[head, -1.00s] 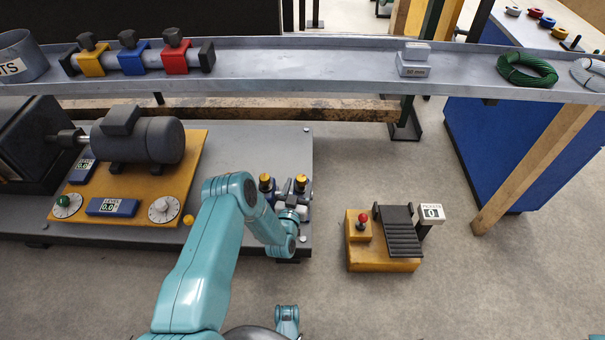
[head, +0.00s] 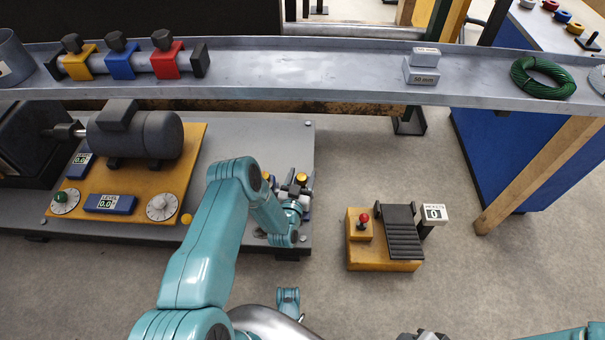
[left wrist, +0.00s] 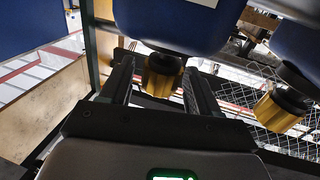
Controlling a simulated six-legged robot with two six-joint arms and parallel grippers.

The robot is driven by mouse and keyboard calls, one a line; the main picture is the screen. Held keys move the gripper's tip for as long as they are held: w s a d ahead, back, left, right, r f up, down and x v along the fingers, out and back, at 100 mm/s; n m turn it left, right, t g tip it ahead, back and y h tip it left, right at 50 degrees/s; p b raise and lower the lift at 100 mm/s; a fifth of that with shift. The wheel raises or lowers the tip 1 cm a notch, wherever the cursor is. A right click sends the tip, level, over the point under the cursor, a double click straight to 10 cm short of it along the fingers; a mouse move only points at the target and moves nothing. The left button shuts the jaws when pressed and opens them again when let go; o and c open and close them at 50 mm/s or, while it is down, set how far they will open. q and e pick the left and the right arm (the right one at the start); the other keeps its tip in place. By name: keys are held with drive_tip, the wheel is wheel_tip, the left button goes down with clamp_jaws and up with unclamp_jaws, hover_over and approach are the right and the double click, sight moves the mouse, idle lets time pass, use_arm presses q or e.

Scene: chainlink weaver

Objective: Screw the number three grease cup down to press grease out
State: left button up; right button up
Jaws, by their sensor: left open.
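Two grease cups with yellow tops show in the head view, a left one (head: 268,178) and a right one (head: 301,179), at the right end of the grey base plate. My left gripper (head: 291,207) is beside them, partly hidden by its own wrist. In the left wrist view its open jaws (left wrist: 157,66) stand either side of a brass-yellow cap (left wrist: 161,76) under a blue body. I cannot tell whether they touch it. A second yellow cap (left wrist: 282,108) is to the right. No cup number is readable. A dark part of my right arm (head: 424,335) shows at the bottom edge.
A motor (head: 135,134) stands on a yellow board with dials to the left. A yellow pedestal (head: 384,254) with a red-knobbed lever and a ramp stands on the floor to the right. A long grey shelf (head: 300,70) crosses behind. Floor between is clear.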

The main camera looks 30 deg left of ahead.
use_arm(q)
drive_tip(key=shift+c, duration=0.2)
drive_tip(key=c, duration=0.9)
drive_tip(key=shift+m+h, duration=0.3)
drive_tip(key=shift+h, duration=0.2)
use_arm(e)
drive_tip(key=shift+f, duration=0.15)
use_arm(q)
drive_tip(key=m+h+b, duration=0.1)
drive_tip(key=h, duration=0.1)
drive_tip(key=shift+a+f+m+t+h+b, duration=0.1)
drive_tip(key=shift+a+m+t+h+b, duration=0.05)
drive_tip(key=shift+m+t+h+b, duration=0.2)
drive_tip(key=m+h+b, duration=0.2)
drive_tip(key=m+h, duration=0.1)
drive_tip(key=h, duration=0.1)
drive_tip(key=shift+h+b, duration=0.35)
drive_tip(key=shift+m+h, duration=0.55)
drive_tip(key=shift+h, duration=0.35)
drive_tip(key=shift+m+h+b, duration=0.35)
drive_tip(key=shift+m+h, duration=0.25)
drive_tip(key=shift+h, duration=0.2)
use_arm(e)
drive_tip(key=shift+t, duration=0.7)
drive_tip(key=w+f, duration=0.2)
drive_tip(key=f, duration=0.1)
drive_tip(key=w+f, duration=0.1)
drive_tip(key=shift+w+d+f, duration=0.25)
drive_tip(key=shift+d+f, duration=0.05)
drive_tip(key=shift+d, duration=0.05)
